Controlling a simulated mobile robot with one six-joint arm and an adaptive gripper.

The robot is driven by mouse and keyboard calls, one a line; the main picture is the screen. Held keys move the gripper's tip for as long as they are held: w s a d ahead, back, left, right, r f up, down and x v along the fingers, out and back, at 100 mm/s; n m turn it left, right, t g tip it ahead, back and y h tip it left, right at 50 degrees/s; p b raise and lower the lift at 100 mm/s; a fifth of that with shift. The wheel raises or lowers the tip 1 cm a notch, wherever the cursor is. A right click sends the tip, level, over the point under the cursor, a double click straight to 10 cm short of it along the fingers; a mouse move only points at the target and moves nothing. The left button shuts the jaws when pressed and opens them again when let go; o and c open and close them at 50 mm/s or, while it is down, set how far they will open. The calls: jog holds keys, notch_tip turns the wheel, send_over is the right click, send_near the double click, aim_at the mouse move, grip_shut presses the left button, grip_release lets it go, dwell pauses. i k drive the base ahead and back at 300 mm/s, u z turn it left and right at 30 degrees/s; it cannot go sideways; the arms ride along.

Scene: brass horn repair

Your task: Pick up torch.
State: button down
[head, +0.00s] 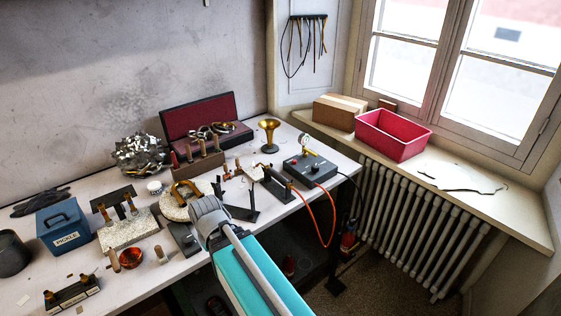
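What looks like the torch (276,185) is a dark, slim tool lying near the front right of the bench, by a black stand. An orange hose (314,208) runs from near its front end and hangs over the bench edge. A grey box with a gauge (311,166) stands just right of it. The torch's exact outline is hard to tell among the small parts around it. My teal and grey arm reaches up from the bottom, with a grey joint in front of the bench, left of the torch. I cannot make out my gripper's fingers.
A pink bin (393,134) and a cardboard box (339,111) stand on the sill above a radiator (405,215).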

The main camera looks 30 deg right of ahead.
aim_at(268, 169)
jog(key=u, duration=0.35)
jog(key=k, duration=0.55)
jog(key=z, duration=1.2)
jog(key=i, duration=1)
